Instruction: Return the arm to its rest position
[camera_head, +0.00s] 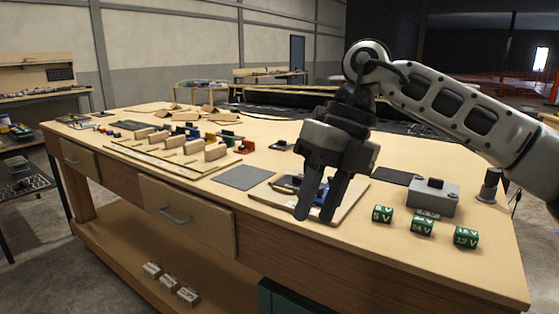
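My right arm comes in from the right in the head view. Its gripper (317,216) points down over the front of the workbench (262,157). Its two dark fingers stand a little apart with a narrow gap and nothing visible between them. Behind and partly hidden by the fingers lies a light board (349,196) with a small blue part (322,192) on it. I cannot tell whether the fingers touch the board. My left gripper is not in view.
Green voltage cubes (422,226) and a grey box (433,197) with a dark top stand right of the gripper. A dark grey mat (243,177) lies to its left. Wooden blocks and coloured parts stand on a long board (150,157) farther left.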

